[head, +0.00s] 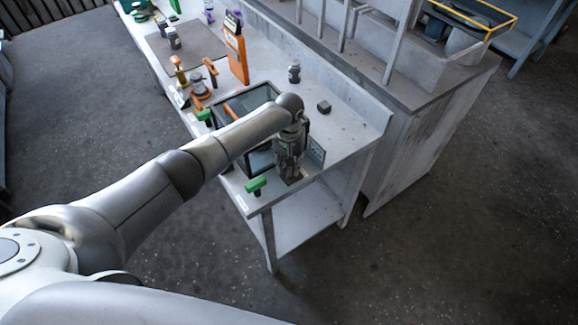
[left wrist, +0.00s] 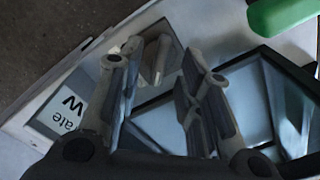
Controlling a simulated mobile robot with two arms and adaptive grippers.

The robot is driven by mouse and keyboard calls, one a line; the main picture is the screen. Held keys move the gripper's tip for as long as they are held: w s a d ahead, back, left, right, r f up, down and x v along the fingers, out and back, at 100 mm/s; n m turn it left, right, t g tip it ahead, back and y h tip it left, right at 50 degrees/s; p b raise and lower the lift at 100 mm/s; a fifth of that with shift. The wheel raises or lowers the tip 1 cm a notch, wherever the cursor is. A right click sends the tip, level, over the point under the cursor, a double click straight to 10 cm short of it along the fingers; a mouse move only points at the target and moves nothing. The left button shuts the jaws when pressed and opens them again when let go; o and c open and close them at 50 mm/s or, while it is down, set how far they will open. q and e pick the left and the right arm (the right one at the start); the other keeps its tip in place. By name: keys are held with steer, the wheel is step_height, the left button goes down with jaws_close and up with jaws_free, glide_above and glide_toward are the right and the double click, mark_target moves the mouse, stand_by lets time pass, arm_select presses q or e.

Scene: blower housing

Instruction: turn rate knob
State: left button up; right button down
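The rate knob (left wrist: 158,58) is a grey-beige bar knob on a small grey panel (left wrist: 52,122) in the left wrist view. A white label on the panel shows upside-down letters that end in "ate". My left gripper (left wrist: 162,52) is open, with one finger on each side of the knob in the picture. I cannot tell whether either finger touches it. In the head view my left gripper (head: 288,172) points down over the near end of the workbench and hides the knob.
A dark-framed clear box (head: 243,160) stands beside the gripper. A green handle (head: 256,186) lies close by at the bench's near edge, and another green handle (head: 204,116) is farther back. A dark block (head: 324,107) and a grey bottle (head: 294,72) stand on the workbench (head: 350,125).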

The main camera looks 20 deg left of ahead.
mark_target(289, 169)
arm_select(q)
step_height(289, 169, up, 10)
stand_by(0.3)
stand_by(0.4)
